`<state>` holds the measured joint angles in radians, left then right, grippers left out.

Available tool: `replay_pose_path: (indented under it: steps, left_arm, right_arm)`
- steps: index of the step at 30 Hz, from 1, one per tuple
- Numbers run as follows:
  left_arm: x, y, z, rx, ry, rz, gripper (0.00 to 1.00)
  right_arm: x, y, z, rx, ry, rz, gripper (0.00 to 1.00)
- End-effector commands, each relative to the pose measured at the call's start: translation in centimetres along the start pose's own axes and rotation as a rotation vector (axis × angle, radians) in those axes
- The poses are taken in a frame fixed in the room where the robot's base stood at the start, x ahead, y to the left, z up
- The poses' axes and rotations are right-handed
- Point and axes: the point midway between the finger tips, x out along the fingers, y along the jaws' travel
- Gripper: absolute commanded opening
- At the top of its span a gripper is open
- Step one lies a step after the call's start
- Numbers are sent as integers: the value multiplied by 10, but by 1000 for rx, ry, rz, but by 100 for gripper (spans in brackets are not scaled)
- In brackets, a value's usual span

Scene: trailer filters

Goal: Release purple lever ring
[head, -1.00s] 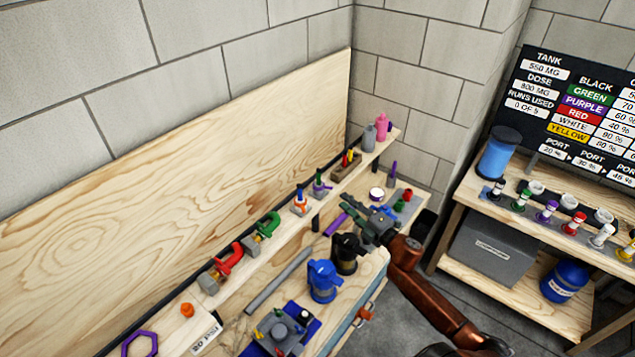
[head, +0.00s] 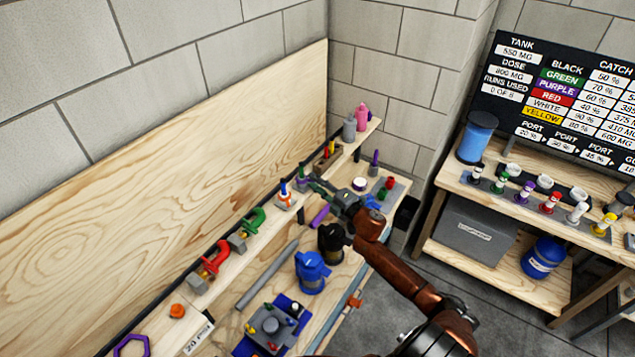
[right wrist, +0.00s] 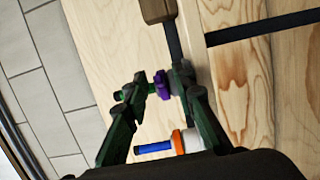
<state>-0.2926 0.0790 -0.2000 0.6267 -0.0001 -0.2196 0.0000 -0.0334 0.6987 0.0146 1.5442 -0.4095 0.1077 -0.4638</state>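In the head view the purple and green fixture (head: 303,176) stands past the orange-and-blue one, partly covered by my fingers. My right gripper (head: 318,188) reaches over the shelf from the right. In the right wrist view its two dark green fingers (right wrist: 158,80) are apart, with the purple ring between their tips, nearer the right finger. I cannot tell whether either finger touches it. My left gripper is out of view.
An orange-and-white fixture with a blue handle (right wrist: 158,147) stands close beside my fingers on the shelf. A wooden block with coloured pieces (head: 327,152) lies farther along. A black pitcher (head: 331,242) and blue pitcher (head: 311,272) stand on the bench below my arm.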

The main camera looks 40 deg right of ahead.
Motion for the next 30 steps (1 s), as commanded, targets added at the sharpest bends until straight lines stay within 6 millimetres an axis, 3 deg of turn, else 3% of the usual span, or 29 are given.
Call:
replay_pose_path:
  steps: [10,22,30]
  left_arm:
    - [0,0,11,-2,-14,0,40]
    - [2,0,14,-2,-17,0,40]
    - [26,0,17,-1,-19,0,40]
  right_arm:
    - [-1,0,1,0,-2,1,0]
    - [-1,-1,3,-3,14,0,0]
    - [5,-5,10,-7,164,-2,0]
